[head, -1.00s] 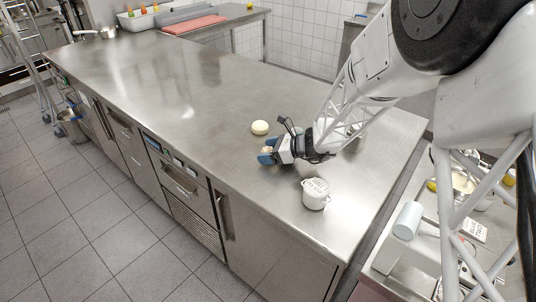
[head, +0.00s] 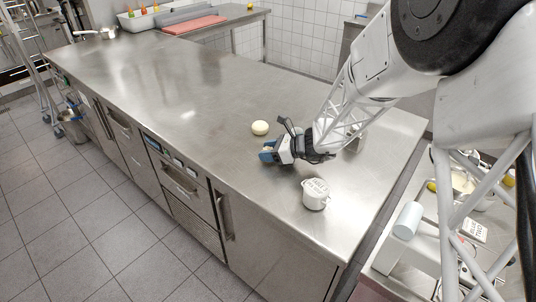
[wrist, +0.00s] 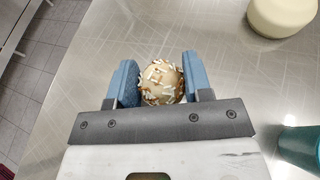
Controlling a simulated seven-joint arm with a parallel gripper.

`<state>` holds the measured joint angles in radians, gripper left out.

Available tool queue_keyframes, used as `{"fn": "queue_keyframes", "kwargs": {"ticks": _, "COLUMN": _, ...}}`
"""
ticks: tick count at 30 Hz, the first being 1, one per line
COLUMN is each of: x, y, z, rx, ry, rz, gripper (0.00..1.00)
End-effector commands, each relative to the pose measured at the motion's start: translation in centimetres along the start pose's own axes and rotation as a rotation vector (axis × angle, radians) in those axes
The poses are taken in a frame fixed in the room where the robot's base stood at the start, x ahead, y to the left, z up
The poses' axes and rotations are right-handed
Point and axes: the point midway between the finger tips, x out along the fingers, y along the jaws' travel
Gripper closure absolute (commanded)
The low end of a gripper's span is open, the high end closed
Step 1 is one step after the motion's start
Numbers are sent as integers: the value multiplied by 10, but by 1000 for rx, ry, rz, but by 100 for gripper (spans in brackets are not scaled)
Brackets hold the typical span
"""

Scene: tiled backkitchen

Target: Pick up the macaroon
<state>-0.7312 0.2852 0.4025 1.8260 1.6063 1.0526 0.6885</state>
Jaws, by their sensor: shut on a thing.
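A round beige sweet with white and brown sprinkles, which I take to be the macaroon (wrist: 161,80), sits between the two blue fingers of my gripper (wrist: 160,84) in the wrist view. The fingers are shut on it from both sides. In the head view my gripper (head: 268,152) is low over the steel counter, and its fingers mostly hide the macaroon. I cannot tell whether the macaroon still touches the counter.
A cream round thing (head: 260,127) lies just behind my gripper on the steel counter (head: 170,90); it also shows in the wrist view (wrist: 283,14). A white lidded pot (head: 315,194) stands to the front right. A teal thing (wrist: 302,146) is partly visible.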

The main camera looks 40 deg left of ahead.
Motion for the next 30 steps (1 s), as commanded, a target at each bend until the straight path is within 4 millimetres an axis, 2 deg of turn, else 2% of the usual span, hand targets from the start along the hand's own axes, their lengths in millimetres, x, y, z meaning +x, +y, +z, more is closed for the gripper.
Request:
{"fn": "queue_keyframes", "kwargs": {"ticks": 11, "x": -4, "y": 0, "z": 10, "rx": -2, "ry": -1, "rz": -1, "gripper": 77}}
{"fn": "queue_keyframes", "kwargs": {"ticks": 30, "x": -35, "y": 0, "z": 86, "rx": -1, "ry": 0, "rz": 0, "gripper": 77}}
